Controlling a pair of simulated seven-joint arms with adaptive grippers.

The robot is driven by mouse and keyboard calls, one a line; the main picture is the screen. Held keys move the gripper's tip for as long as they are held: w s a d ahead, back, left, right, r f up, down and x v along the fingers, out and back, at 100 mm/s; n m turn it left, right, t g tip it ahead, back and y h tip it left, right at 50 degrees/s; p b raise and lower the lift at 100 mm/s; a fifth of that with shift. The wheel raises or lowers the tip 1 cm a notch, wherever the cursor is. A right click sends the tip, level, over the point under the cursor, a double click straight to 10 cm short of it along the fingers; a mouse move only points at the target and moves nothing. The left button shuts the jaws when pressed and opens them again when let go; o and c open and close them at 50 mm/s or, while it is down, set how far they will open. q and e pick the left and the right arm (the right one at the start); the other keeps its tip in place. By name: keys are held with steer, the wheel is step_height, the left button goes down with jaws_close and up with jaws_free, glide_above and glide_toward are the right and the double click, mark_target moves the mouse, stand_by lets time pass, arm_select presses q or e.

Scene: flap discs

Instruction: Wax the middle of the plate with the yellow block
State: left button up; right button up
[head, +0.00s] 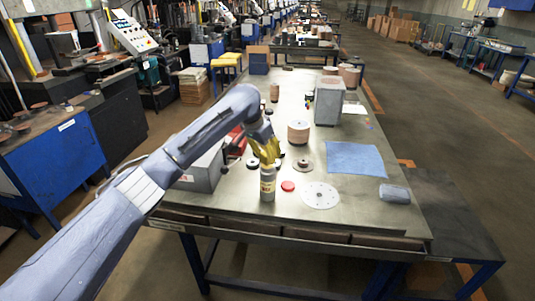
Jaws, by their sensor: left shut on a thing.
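The plate (320,195) is a pale round disc with small holes, lying flat near the front of the metal table. My left gripper (266,154) is above the table, left of the plate and just behind and above a small bottle. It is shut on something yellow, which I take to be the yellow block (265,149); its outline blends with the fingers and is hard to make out. The middle of the plate is bare. My right gripper is not in view.
The upright bottle (267,184) and a red lid (288,186) stand between gripper and plate. A blue cloth (356,158), a grey-blue block (394,193), a disc stack (298,133) and a grey box (203,168) are around. The table's front edge is close to the plate.

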arm_select(q)
steer(key=shift+f, duration=0.65)
stand_by(1.2)
steer(key=shift+r, duration=0.15)
steer(key=shift+r, duration=3.4)
